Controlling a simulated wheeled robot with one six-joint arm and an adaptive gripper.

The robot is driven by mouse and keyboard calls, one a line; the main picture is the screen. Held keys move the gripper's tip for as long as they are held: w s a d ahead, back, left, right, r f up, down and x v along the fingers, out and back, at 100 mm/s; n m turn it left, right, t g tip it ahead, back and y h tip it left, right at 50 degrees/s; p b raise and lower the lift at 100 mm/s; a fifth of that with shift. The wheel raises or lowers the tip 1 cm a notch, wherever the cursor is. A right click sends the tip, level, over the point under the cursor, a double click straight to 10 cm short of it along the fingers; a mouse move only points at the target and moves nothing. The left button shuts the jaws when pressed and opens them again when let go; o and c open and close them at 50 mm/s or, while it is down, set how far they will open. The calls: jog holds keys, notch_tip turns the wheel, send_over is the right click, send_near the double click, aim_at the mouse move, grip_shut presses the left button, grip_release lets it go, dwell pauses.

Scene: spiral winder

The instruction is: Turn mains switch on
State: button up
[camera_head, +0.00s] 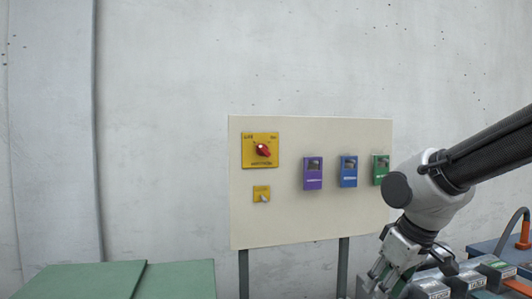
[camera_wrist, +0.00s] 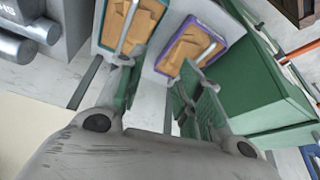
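The large yellow switch plate (camera_head: 247,160) with a red rotary knob (camera_head: 263,150) is at the upper left of a cream panel (camera_head: 290,225) in the head view. The knob looks tilted from upright; its label is too small to read. A smaller yellow plate (camera_head: 261,190) with a light grey knob sits below it. My gripper (camera_head: 385,280) is low at the right, in front of the panel's lower right corner and well away from the red knob. In the wrist view my gripper (camera_wrist: 158,88) has its fingers apart with nothing between them. The switch does not show there.
Purple (camera_head: 313,173), blue (camera_head: 348,171) and green (camera_head: 380,169) boxes sit on the panel's right half. My arm is close to the green one. Green surfaces (camera_head: 180,280) stand at lower left. The wrist view shows open bins with brown contents (camera_wrist: 185,50) and a green cabinet (camera_wrist: 250,75).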

jog(key=w+a+r+n+t+y, duration=0.1)
jog(key=w+a+n, duration=0.1)
jog(key=w+a, duration=0.35)
jog(key=w+a+n+t+y, duration=0.2)
jog(key=a, duration=0.6)
jog(key=n+t+y, duration=0.6)
jog(key=t, duration=0.5)
send_near(264, 150)
jog(key=w, duration=0.1)
jog(key=x, duration=0.8)
jog(key=shift+s+a, duration=0.15)
jog(key=shift+a, duration=0.05)
grip_shut()
